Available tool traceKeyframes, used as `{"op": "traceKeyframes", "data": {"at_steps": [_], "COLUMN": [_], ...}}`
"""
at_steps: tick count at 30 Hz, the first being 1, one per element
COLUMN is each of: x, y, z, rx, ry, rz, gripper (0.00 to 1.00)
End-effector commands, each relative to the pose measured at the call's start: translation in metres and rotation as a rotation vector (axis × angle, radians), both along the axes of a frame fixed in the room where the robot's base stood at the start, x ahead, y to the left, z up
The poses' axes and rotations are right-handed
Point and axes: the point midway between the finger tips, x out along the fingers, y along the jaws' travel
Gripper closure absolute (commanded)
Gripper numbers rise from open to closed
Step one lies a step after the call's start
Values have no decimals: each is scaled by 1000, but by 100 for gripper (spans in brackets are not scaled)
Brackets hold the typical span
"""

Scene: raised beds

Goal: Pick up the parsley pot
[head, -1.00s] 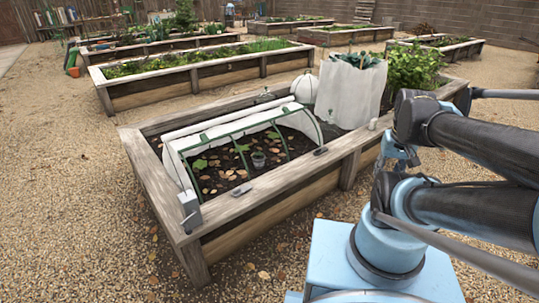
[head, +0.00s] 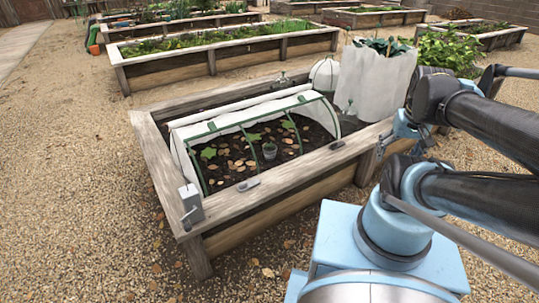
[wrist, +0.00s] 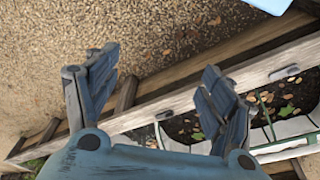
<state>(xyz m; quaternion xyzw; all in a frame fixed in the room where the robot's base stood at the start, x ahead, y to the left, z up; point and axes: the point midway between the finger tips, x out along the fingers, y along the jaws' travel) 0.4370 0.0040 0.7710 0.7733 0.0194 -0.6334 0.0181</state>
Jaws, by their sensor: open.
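The bed's wooden rim (head: 290,165) carries a grey box (head: 191,204) at the near left corner. A white cloth planter (head: 375,82) and a white dome (head: 325,73) stand behind the hoops. Leaves litter the soil. Gravel (head: 80,200) at left is clear.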

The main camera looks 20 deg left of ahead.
Motion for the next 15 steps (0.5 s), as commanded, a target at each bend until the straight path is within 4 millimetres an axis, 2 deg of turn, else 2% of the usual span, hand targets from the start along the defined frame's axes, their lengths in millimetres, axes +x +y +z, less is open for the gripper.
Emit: {"op": "traceKeyframes", "data": {"at_steps": [6,15], "x": [39,104], "y": [15,48], "z": [26,51], "rx": [11,27], "ry": [0,-4], "rz": [115,311], "gripper": [12,12]}}
